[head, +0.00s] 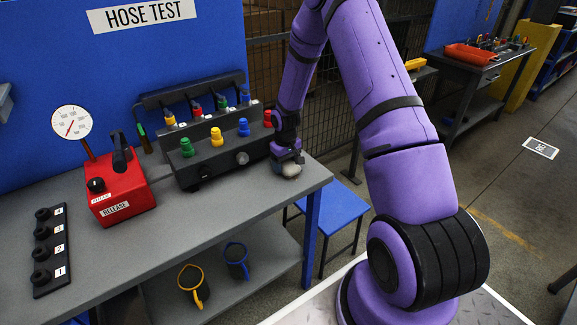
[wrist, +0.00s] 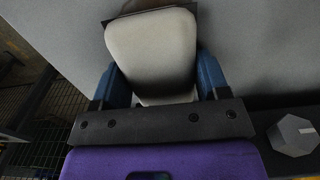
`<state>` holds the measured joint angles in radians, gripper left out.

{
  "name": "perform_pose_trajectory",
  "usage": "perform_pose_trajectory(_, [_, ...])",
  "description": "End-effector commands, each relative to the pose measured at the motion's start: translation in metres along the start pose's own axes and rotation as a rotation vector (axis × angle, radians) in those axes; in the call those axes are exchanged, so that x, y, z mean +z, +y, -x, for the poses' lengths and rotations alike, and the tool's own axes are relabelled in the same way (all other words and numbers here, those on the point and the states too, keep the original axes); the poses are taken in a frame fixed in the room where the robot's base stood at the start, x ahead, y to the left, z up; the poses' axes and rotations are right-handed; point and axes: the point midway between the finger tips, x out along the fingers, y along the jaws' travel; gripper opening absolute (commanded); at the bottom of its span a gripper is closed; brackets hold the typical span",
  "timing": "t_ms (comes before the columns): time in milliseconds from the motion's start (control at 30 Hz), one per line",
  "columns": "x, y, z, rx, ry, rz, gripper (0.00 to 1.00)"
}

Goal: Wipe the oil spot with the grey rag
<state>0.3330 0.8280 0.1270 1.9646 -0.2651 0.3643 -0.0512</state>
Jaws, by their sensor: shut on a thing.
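The grey rag (wrist: 152,50) is a pale, rounded pad between the blue fingers of my gripper (wrist: 153,82) in the wrist view. My gripper (head: 287,160) is shut on it. In the head view the rag (head: 288,170) is low at the right end of the grey bench, at or just above its top; I cannot tell if it touches. A dark brown patch (wrist: 117,14) shows past the rag's far edge in the wrist view. It may be the oil spot, but the rag hides most of it. No oil spot shows in the head view.
The black hose manifold (head: 215,150) with coloured fittings stands just left of my gripper. Its grey hexagonal knob (wrist: 293,135) shows in the wrist view. A red release box (head: 121,195) and numbered black strip (head: 50,250) stand farther left. The bench front (head: 235,208) is clear.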

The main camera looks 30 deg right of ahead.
Motion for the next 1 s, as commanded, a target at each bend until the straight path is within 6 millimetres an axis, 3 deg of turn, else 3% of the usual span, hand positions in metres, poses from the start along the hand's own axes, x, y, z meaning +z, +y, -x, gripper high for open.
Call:
perform_pose_trajectory(167, [0.000,0.000,0.001,0.000,0.000,0.001,0.50])
perform_pose_trajectory(633, [0.033,0.000,0.000,0.000,0.000,0.001,0.50])
perform_pose_trajectory(1000, [0.045,-0.001,0.000,-0.001,-0.002,0.000,0.50])
